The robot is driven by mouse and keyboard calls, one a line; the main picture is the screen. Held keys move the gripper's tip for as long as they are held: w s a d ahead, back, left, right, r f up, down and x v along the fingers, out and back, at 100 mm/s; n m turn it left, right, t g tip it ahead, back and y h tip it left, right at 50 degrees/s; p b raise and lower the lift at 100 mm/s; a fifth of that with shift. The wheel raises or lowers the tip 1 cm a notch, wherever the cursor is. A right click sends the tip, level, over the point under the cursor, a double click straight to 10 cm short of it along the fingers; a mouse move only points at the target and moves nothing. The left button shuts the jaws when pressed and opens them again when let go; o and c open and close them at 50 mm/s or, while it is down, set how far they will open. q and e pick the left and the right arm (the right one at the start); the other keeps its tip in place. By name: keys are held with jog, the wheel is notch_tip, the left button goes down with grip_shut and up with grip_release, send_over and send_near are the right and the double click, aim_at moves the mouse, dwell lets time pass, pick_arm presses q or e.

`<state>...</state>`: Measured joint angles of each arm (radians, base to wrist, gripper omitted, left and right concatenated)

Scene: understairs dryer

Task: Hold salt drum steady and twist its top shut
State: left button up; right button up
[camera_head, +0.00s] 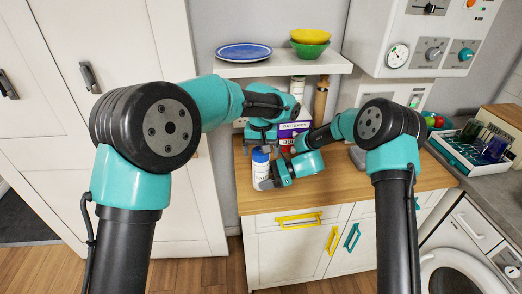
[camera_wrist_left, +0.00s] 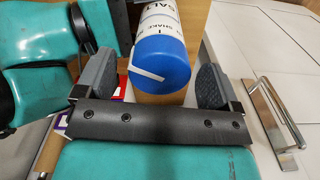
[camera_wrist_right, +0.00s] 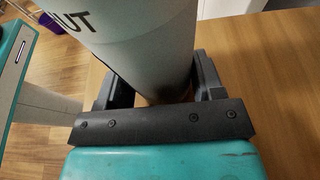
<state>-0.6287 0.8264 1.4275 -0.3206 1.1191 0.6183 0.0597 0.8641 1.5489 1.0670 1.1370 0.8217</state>
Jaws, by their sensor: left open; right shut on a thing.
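The salt drum (camera_head: 260,172) stands upright on the wooden counter near its front left edge, with a white labelled body and a blue top (camera_head: 261,154). My right gripper (camera_head: 268,184) is shut around the lower body of the drum; the right wrist view shows the white body (camera_wrist_right: 150,40) between its fingers (camera_wrist_right: 165,90). My left gripper (camera_head: 262,143) is open just above the drum. In the left wrist view the blue top (camera_wrist_left: 160,62) lies between the spread fingers (camera_wrist_left: 153,85), with gaps on both sides. A white line marks the top.
A purple batteries box (camera_head: 293,129) stands behind the drum. A shelf (camera_head: 285,68) holds a blue plate (camera_head: 244,51) and bowls (camera_head: 309,40) above. A tray with dark bottles (camera_head: 470,150) is at the right. The counter's front (camera_head: 310,192) is clear.

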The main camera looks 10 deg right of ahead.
pick_arm(q)
notch_tip(320, 180, up, 12)
dwell(0.7)
pick_arm(e)
jog(key=o, duration=0.8)
jog(key=shift+d, duration=0.1)
jog(key=v, duration=1.2)
